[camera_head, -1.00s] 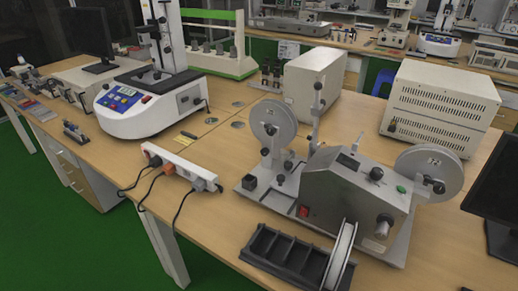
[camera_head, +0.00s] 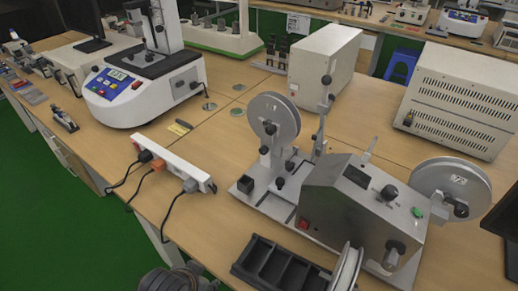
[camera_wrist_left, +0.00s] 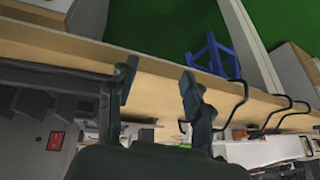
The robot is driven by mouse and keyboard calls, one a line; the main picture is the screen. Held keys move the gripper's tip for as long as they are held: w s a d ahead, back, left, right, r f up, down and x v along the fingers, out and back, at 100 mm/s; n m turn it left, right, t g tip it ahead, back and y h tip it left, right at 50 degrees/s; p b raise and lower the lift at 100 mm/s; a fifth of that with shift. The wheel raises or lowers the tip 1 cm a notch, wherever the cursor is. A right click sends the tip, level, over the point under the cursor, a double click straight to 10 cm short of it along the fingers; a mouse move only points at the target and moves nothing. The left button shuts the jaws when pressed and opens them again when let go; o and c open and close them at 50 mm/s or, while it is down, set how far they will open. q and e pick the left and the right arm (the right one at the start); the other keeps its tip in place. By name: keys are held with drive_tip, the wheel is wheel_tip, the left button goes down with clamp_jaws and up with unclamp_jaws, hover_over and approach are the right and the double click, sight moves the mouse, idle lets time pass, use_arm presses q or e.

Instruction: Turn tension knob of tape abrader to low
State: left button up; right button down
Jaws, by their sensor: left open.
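The tape abrader (camera_head: 345,215) is a grey machine with two reels, standing at the front right of the table. It has a black knob (camera_head: 389,192) on its sloped top beside a small display, and a silver and black knob (camera_head: 395,252) low on its front. I cannot read the marks at either knob. My left gripper (camera_wrist_left: 157,88) is open and empty over the table's front edge in the left wrist view, apart from the abrader. In the head view only a dark part of my left arm shows at the bottom. My right gripper is out of view.
A black compartment tray (camera_head: 275,262) and a white tape roll (camera_head: 346,270) sit in front of the abrader. A white power strip (camera_head: 172,163) with cords lies left of it. A blue stool (camera_wrist_left: 212,55) stands on the green floor. Table space between strip and abrader is clear.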

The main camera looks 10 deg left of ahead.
sight(262, 152)
use_arm(q)
drive_tip(key=w+r+m+t, duration=0.1)
drive_tip(key=w, duration=0.3)
drive_tip(key=w+d+r+m+t, duration=0.1)
drive_tip(key=w+t, duration=0.1)
drive_tip(key=w, duration=0.2)
drive_tip(key=w+r+t, duration=0.1)
drive_tip(key=w+r, duration=0.1)
drive_tip(key=w, duration=0.2)
drive_tip(key=shift+d+r+m, duration=0.1)
drive_tip(key=shift+d+m, duration=0.05)
drive_tip(key=shift+m, duration=0.25)
drive_tip(key=w+d+r+m+t+h, duration=0.1)
drive_tip(key=w+d+r+m+t, duration=0.1)
drive_tip(key=w+r+m+t, duration=0.3)
drive_tip(key=w+d+r+t, duration=0.1)
drive_tip(key=w+d+r, duration=0.15)
drive_tip(key=w, duration=0.45)
drive_tip(key=x, duration=1.3)
drive_tip(key=shift+r, duration=0.1)
clamp_jaws()
